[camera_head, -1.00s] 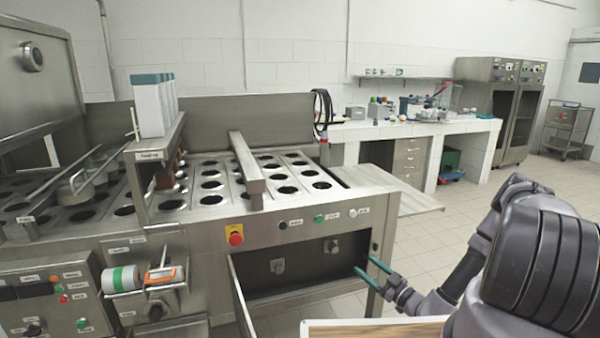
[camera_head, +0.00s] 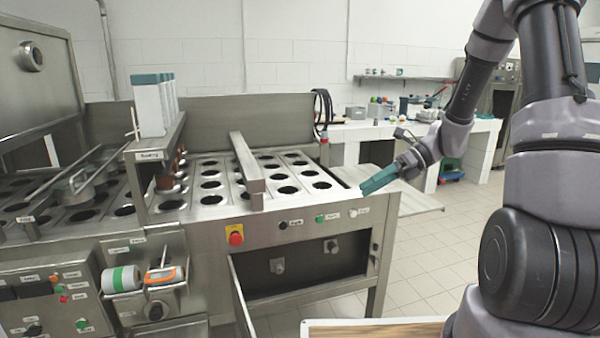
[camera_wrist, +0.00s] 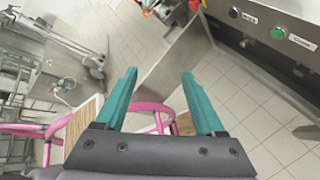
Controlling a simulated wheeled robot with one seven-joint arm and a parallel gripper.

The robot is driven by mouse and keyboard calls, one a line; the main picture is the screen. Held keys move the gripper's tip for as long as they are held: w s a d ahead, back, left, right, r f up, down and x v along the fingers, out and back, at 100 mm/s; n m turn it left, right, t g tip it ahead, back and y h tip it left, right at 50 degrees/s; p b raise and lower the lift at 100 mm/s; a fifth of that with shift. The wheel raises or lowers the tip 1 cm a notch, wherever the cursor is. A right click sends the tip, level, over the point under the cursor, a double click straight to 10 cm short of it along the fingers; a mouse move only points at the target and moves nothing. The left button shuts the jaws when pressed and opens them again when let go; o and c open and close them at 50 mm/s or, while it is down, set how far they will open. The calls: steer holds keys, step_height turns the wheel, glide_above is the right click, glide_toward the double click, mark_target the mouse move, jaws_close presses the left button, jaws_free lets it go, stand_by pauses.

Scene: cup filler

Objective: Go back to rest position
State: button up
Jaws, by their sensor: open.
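My gripper (camera_head: 378,180) is in front of the right end of the steel cup filler machine (camera_head: 262,235), at about the height of its top edge. Its green fingers look overlapped from the side in the head view. In the wrist view my gripper (camera_wrist: 160,95) shows two green fingers spread apart with nothing between them. Tiled floor, a steel panel and pink tubing show beyond the fingers. My arm rises on the right side of the head view, its elbow bent high.
A red emergency button (camera_head: 236,238) and labelled buttons line the machine's front. An open cabinet door (camera_head: 240,300) juts out below. A wooden-topped surface (camera_head: 375,330) is at the bottom edge. A white counter (camera_head: 400,128) stands behind. Tiled floor (camera_head: 425,255) is clear between.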

steer(key=s+d+r+n+t+h, duration=0.2)
steer(key=s+r+n+h, duration=0.1)
steer(key=s+r+n, duration=0.2)
steer(key=s+d+r+n+t+h, duration=0.2)
steer(key=s+r+n, duration=0.3)
steer(key=r+n, duration=0.4)
steer(key=s+d+r+n+t+h, duration=0.3)
steer(key=s+r+n+t+h, duration=0.1)
steer(key=r+n, duration=0.3)
steer(key=shift+s+n+h, duration=0.4)
steer(key=shift+s, duration=0.35)
steer(key=shift+w, duration=0.1)
